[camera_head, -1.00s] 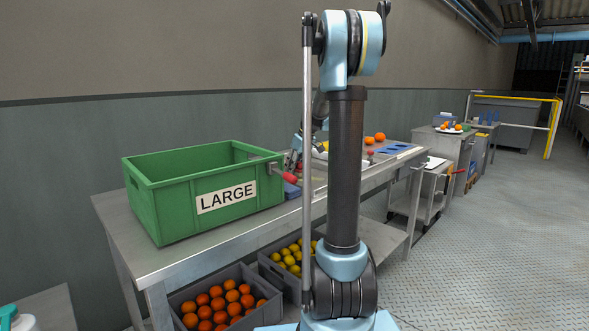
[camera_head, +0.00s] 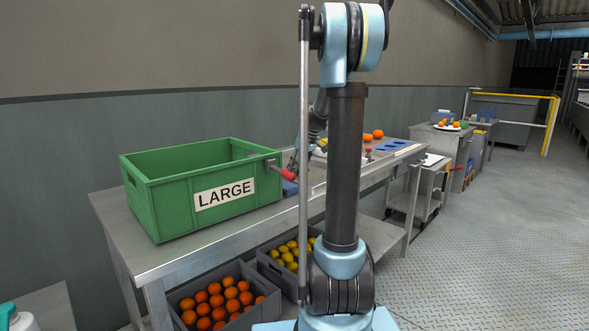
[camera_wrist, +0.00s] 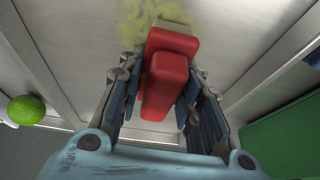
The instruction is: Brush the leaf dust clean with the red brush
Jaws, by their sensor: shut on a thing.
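In the wrist view, the red brush (camera_wrist: 165,82) is held between the two dark blue finger pads of my gripper (camera_wrist: 160,92). The fingers are shut on it. Yellow-green leaf dust (camera_wrist: 132,28) lies on the pale metal surface beyond and beside the brush's far end. The brush head overlaps the dust patch in the picture; whether it touches the surface I cannot tell. In the head view, my gripper (camera_head: 297,163) is low over the worktable behind the green crate's right end, mostly hidden by my arm.
The green crate (camera_head: 160,205) marked LARGE stands on the metal table (camera_head: 160,262). A red handle (camera_head: 283,172) sticks out by its right end. A round green fruit (camera_wrist: 26,110) shows at left in the wrist view. Crates of oranges (camera_head: 218,300) and yellow fruit sit below.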

